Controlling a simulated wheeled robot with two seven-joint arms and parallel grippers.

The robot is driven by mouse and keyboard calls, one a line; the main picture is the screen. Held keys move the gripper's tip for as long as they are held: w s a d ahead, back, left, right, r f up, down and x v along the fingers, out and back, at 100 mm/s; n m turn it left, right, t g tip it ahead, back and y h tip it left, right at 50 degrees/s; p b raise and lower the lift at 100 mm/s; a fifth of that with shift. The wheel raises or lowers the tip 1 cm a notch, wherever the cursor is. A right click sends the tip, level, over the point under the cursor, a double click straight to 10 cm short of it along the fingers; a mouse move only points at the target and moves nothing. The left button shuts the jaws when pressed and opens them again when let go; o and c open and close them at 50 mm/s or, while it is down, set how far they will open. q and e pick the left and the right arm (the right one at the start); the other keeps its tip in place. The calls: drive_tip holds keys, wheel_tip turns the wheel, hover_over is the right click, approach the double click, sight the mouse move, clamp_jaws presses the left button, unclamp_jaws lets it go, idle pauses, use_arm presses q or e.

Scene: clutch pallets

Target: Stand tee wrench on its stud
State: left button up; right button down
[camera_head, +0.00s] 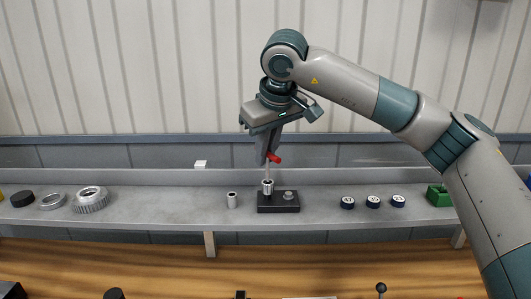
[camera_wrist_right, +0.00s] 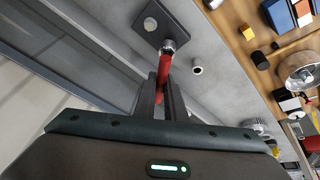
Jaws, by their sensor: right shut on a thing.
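The tee wrench has a red handle (camera_head: 274,158), a thin shaft and a metallic socket end (camera_head: 267,187). My right gripper (camera_head: 267,161) is shut on the red handle and holds the wrench close to upright, socket down. The socket is at the left end of a black block (camera_head: 278,209) on the grey shelf. A round metal stud (camera_head: 288,195) stands bare at the block's right end. The right wrist view shows the red handle (camera_wrist_right: 164,72) between the fingers (camera_wrist_right: 160,82) and the socket (camera_wrist_right: 169,46) over the block (camera_wrist_right: 178,15). Whether the socket encloses a stud is hidden. My left gripper is out of view.
A small metal cylinder (camera_head: 232,200) stands left of the block on the shelf (camera_head: 320,213). Several dark blue-sided round pieces (camera_head: 373,202) and a green block (camera_head: 438,195) are to the right. A toothed ring (camera_head: 91,200) lies far left.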

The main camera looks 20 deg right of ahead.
drive_tip(key=shift+f+b, duration=0.5)
drive_tip(key=shift+f, duration=0.3)
idle(0.4)
drive_tip(key=c, duration=1.3)
unclamp_jaws()
drive_tip(key=shift+c, duration=0.2)
drive_tip(key=shift+r+p, duration=2.3)
drive_tip(key=shift+r, duration=1.2)
